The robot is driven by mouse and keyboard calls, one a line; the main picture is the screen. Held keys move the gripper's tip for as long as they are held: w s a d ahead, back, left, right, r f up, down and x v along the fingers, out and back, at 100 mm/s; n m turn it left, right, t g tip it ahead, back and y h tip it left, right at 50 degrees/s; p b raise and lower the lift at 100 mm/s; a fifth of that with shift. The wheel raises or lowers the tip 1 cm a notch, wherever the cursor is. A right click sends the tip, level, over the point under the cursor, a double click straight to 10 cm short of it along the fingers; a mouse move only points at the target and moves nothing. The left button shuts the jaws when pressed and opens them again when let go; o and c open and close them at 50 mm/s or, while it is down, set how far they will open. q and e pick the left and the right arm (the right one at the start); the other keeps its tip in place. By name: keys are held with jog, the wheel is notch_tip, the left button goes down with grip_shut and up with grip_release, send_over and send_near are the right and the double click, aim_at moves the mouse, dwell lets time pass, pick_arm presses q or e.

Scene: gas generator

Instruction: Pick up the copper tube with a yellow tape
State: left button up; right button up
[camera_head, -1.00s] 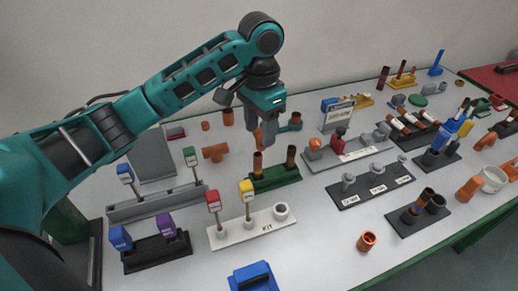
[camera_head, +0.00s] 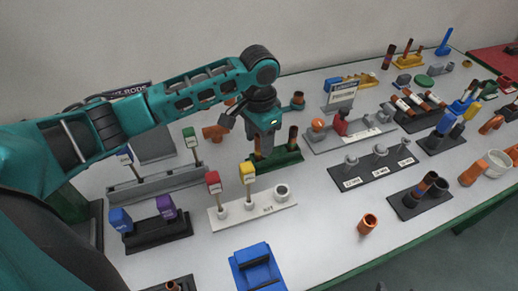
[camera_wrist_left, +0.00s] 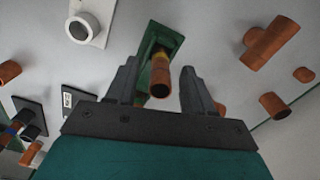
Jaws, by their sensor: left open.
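My left gripper (camera_head: 261,143) is open and points down over the green stand (camera_head: 286,162) in the head view. In the left wrist view a copper tube (camera_wrist_left: 161,82) with a yellow band near its base stands in the green stand (camera_wrist_left: 150,40). It shows between the two open fingers of my left gripper (camera_wrist_left: 158,68), with a gap on each side. In the head view a second copper tube (camera_head: 293,138) stands upright at the right end of the stand. The tube under the gripper is largely hidden there. My right gripper is not in view.
A white holder (camera_head: 262,212) with red and yellow pieces stands in front of the green stand. A grey rack (camera_head: 160,186) is to the left, a dark rack (camera_head: 372,175) to the right. An orange tee fitting (camera_head: 215,131) lies behind. Table around the copper ring (camera_head: 368,222) is clear.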

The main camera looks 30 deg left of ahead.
pick_arm(q)
jog(key=shift+f, duration=1.2)
jog(key=c, duration=1)
grip_shut()
jog(key=shift+r, duration=0.15)
